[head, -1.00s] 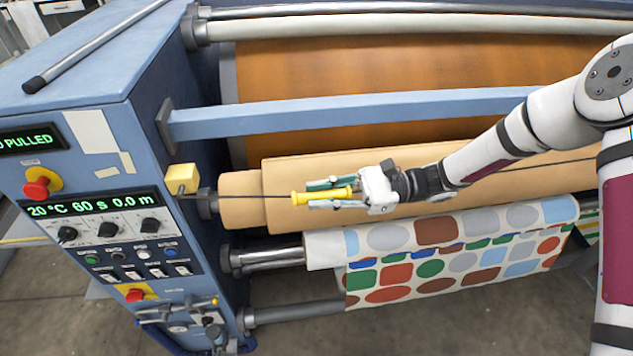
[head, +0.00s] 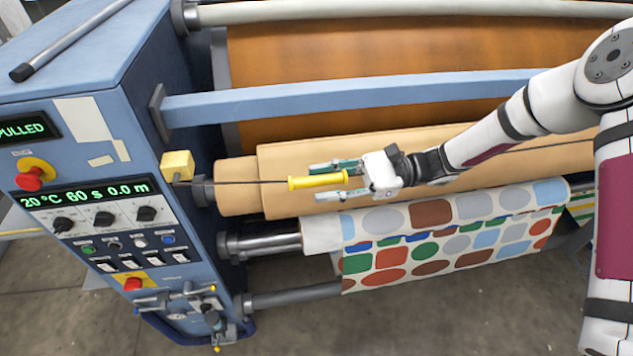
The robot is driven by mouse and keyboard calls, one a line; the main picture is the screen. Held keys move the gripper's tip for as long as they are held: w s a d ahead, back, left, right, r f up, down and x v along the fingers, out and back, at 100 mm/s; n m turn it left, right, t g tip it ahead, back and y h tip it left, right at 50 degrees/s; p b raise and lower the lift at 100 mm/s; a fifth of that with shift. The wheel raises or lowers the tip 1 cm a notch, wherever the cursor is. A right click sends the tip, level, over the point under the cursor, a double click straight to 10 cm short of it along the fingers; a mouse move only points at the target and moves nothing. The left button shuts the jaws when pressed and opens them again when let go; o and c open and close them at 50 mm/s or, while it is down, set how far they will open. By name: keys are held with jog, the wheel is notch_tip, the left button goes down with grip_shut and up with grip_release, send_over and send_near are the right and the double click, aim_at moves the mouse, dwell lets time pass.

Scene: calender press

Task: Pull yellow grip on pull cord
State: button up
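The yellow grip (head: 316,181) is a small spool-shaped handle on a dark pull cord (head: 240,183). The cord runs from a yellow box (head: 177,165) on the blue machine's side, through the grip, and on to the right behind my arm. My gripper (head: 336,180) is open, with one finger above and one below the right end of the grip. A gap shows between the fingers and the grip.
A blue bar (head: 340,100) crosses above, in front of the orange drum (head: 390,50). Tan rolls (head: 235,188) lie behind the grip. A patterned fabric (head: 440,240) hangs below. The control panel (head: 100,220) with knobs and red buttons is at left.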

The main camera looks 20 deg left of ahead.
jog(key=v, duration=1.1)
jog(key=shift+t, duration=0.3)
jog(key=shift+a, duration=0.1)
jog(key=s+d+r+n+t+h, duration=0.4)
jog(key=s+d+r+t+h, duration=0.3)
jog(key=d, duration=0.5)
jog(key=s+d+r+n+t+h, duration=0.5)
jog(key=s+d+r+t+h, duration=0.2)
jog(key=s+d+r, duration=0.4)
jog(key=shift+s+d+r+t+h, duration=0.3)
jog(key=shift+s+d+h, duration=0.2)
jog(key=shift+s+d, duration=0.55)
jog(key=shift+w, duration=0.1)
jog(key=shift+c, duration=0.6)
